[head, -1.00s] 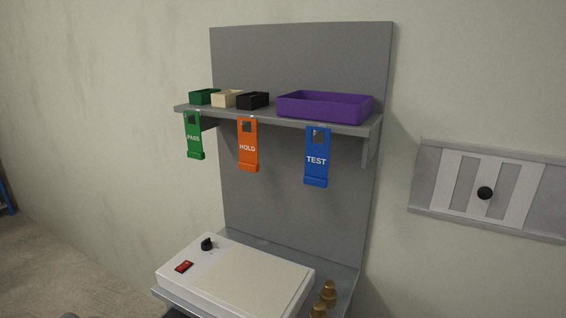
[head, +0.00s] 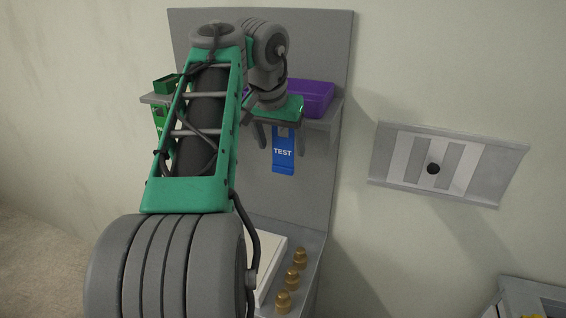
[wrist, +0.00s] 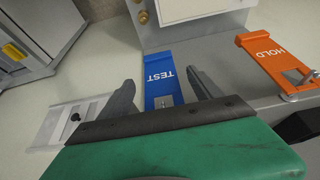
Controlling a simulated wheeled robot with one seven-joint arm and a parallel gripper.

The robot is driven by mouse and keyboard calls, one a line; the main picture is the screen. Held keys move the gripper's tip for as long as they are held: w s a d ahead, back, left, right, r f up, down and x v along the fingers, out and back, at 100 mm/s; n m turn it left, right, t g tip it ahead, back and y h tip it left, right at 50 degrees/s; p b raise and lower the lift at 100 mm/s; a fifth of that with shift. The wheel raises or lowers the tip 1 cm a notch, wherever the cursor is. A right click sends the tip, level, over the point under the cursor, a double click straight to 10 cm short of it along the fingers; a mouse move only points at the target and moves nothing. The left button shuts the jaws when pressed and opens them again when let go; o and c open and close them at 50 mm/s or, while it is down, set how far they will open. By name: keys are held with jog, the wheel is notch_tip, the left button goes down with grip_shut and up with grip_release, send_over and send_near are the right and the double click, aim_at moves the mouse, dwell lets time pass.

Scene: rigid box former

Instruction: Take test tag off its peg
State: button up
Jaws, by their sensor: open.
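The blue TEST tag (head: 283,158) hangs upright below the front edge of the grey shelf (head: 334,122) in the head view. It also shows in the wrist view (wrist: 162,84), with its peg (wrist: 163,101) near the tag's top end. My gripper (head: 280,140) is at the tag's upper part, just under the shelf edge. In the wrist view, its two grey fingers (wrist: 160,86) are apart, one on each side of the tag, with gaps between. The tag's top is partly hidden by my gripper in the head view.
The orange HOLD tag (wrist: 275,60) hangs beside the TEST tag. A purple tray (head: 318,97) and a green box (head: 166,84) stand on the shelf. Brass knobs (head: 292,277) and a pale machine (head: 268,262) are below. A striped wall panel (head: 450,165) is at right.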

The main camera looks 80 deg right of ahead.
aim_at(283, 151)
jog(key=b+x, duration=0.1)
jog(key=x, duration=0.3)
jog(key=shift+d+b, duration=0.1)
jog(key=shift+b, duration=0.25)
jog(key=shift+r, duration=0.2)
jog(key=shift+c, duration=0.5)
jog(key=c, duration=1.3)
